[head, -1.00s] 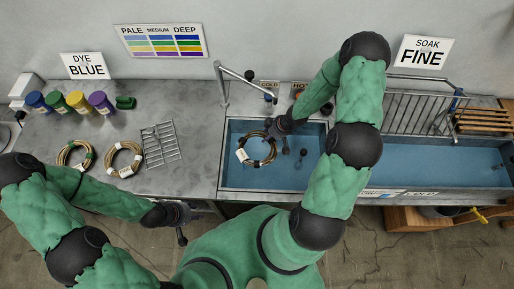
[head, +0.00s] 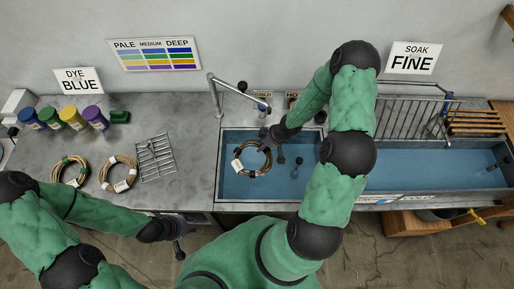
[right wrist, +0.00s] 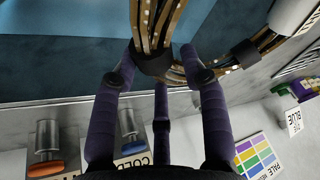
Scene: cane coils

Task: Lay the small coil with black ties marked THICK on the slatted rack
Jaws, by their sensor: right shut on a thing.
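My right gripper (right wrist: 158,75) is shut on a tan cane coil (head: 240,163) over the left blue basin. In the right wrist view, its dark purple fingers close around the coil (right wrist: 185,22) at a black tie. A pale tag hangs on the coil; its writing is not readable. A rack of wooden slats (head: 475,122) stands at the far right, beyond the right basin. My left gripper (head: 182,235) is open and empty in front of the counter's near edge.
A tap (head: 213,95) rises behind the left basin. A metal drainer (head: 405,118) stands behind the right basin.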

